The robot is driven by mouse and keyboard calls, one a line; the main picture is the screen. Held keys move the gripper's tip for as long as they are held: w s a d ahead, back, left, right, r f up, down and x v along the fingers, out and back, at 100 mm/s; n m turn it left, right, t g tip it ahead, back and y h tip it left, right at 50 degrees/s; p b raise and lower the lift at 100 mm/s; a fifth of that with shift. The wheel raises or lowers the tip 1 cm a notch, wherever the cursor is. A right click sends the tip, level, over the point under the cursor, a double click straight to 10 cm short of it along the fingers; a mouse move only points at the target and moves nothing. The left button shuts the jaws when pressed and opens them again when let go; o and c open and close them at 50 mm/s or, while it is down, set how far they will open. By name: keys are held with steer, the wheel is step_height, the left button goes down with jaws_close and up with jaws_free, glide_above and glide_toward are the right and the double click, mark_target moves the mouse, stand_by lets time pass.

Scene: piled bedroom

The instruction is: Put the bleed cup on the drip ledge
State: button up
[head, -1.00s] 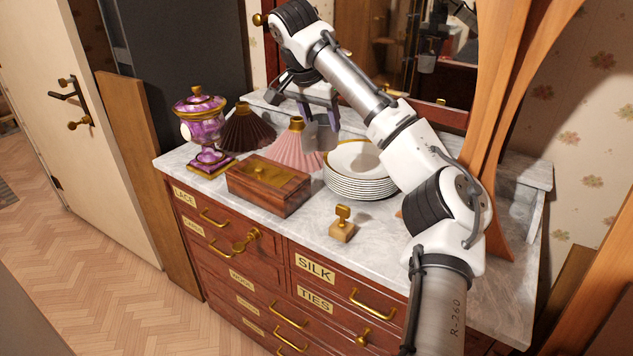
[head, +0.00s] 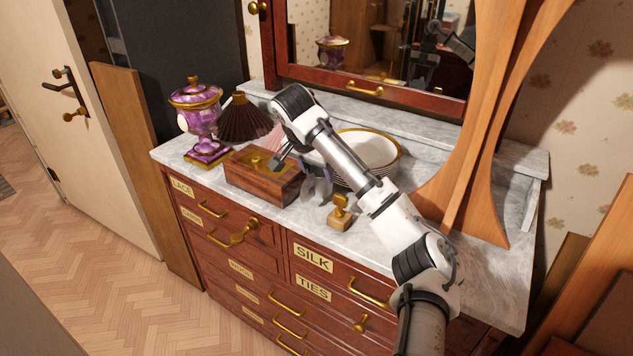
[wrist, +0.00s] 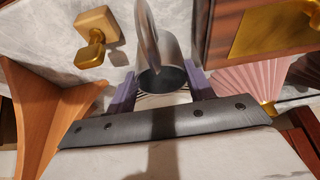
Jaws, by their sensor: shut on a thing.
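The bleed cup (wrist: 152,50), a grey metal cup with a curved handle, is between the two purple-grey fingers of my gripper (wrist: 161,90) in the wrist view. The gripper is shut on it. In the head view my gripper (head: 318,185) is low over the front of the marble dresser top, between the wooden box and the small brass-knobbed block; my arm hides most of the cup there. I cannot tell if the cup touches the marble. A raised marble ledge (head: 425,124) runs along the back below the mirror; I cannot tell for sure that it is the drip ledge.
The wooden box (head: 250,182) is close left of my gripper, the brass-knobbed block (head: 340,218) close right. A plate stack (head: 378,150), a pink pleated shade (wrist: 245,85), a dark shade (head: 243,120) and a purple urn (head: 197,115) stand around. Tall curved wood (head: 475,150) rises at right.

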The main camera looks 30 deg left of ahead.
mark_target(316, 183)
steer(key=shift+f+p, duration=0.35)
steer(key=shift+f, duration=1.7)
steer(key=o, duration=1.2)
steer(key=shift+f, duration=0.1)
steer(key=shift+o, duration=0.2)
